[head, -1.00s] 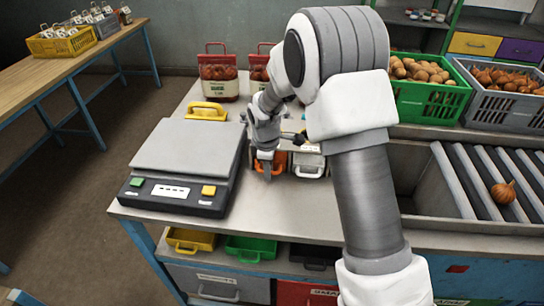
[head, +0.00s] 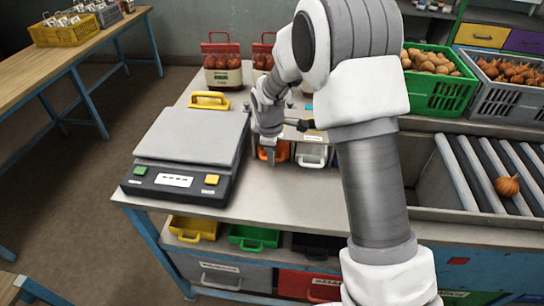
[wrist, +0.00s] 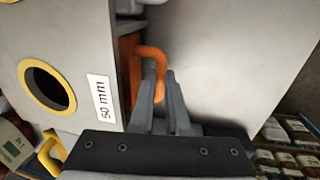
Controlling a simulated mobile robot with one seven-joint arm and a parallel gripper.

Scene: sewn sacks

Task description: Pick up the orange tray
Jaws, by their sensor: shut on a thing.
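The orange tray (head: 279,150) sits under the metal housing on the workbench, with its handle towards the front. In the wrist view its orange front and looped handle (wrist: 155,62) stick out beside the housing. My gripper (head: 268,158) is at the front of the tray. In the wrist view my gripper (wrist: 163,88) is shut on the orange handle, with the fingers on either side of it. Most of the tray is hidden inside the housing and behind my gripper.
A white tray (head: 311,154) is just right of the orange one. A scale (head: 190,155) stands to the left, with a yellow handled piece (head: 209,101) behind it. The housing (wrist: 60,50) carries a "50 mm" label. Bare bench lies in front.

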